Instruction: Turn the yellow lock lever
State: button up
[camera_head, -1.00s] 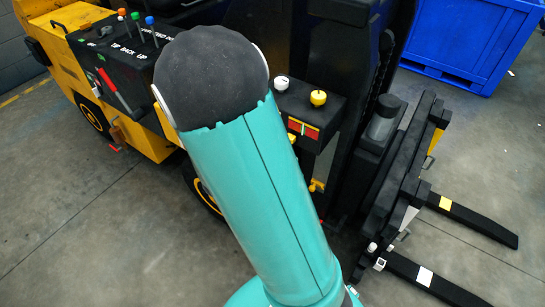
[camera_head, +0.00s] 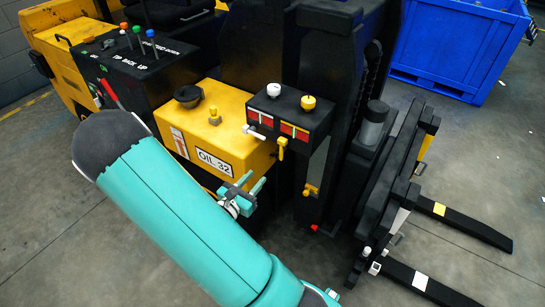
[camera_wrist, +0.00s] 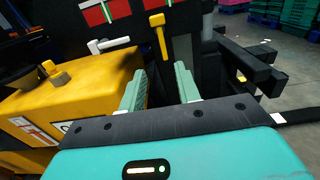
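The yellow lock lever (camera_head: 282,148) hangs from the underside of a black control box (camera_head: 290,112), below a red panel. In the wrist view, the yellow lever (camera_wrist: 159,35) appears ahead of and above the gap between my fingertips. My gripper (camera_head: 246,186) is in front of the yellow tank, lower and to the left of the lever, apart from it. In the wrist view, my gripper (camera_wrist: 160,82) is open, with two teal fingers spread and nothing between them. A white lever (camera_head: 254,132) sits left of the yellow one.
White and yellow knobs (camera_head: 308,103) top the box. A black mast and forks (camera_head: 466,222) lie to the right. A blue crate (camera_head: 450,45) stands behind on the floor.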

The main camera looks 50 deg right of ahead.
aim_at(281, 152)
jog(key=d, duration=1.2)
jog(key=shift+w+d, duration=0.1)
jog(key=shift+w, duration=0.25)
jog(key=shift+w+d, duration=0.15)
jog(key=shift+d, duration=0.35)
grip_shut()
